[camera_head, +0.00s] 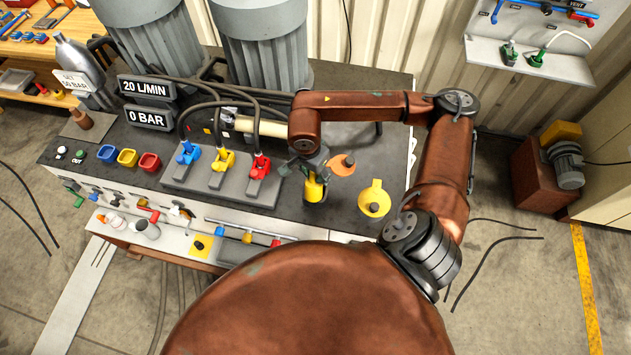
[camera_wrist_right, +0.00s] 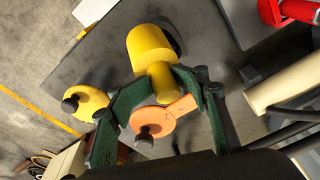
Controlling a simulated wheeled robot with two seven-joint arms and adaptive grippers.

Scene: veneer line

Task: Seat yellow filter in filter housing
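In the head view my right gripper (camera_head: 310,168) is over the right part of the dark bench, at a yellow filter (camera_head: 313,189). In the right wrist view the filter (camera_wrist_right: 150,50) is a yellow cylinder with a narrower neck, and the green fingers (camera_wrist_right: 162,84) appear closed on that neck. A dark shape lies beside its wide end; I cannot tell whether it is shadow or a housing. I cannot clearly identify the filter housing. An orange disc (camera_head: 341,164) and a yellow disc (camera_head: 374,196), each with a dark knob, are right of the gripper. My left gripper is out of view.
A block with blue, yellow and red valves (camera_head: 217,176) stands left of the gripper. A cream cylinder (camera_head: 267,126) and dark hoses lie behind it. Grey tanks (camera_head: 265,50) stand at the back. Small blue, yellow and red cups (camera_head: 127,157) are at left.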

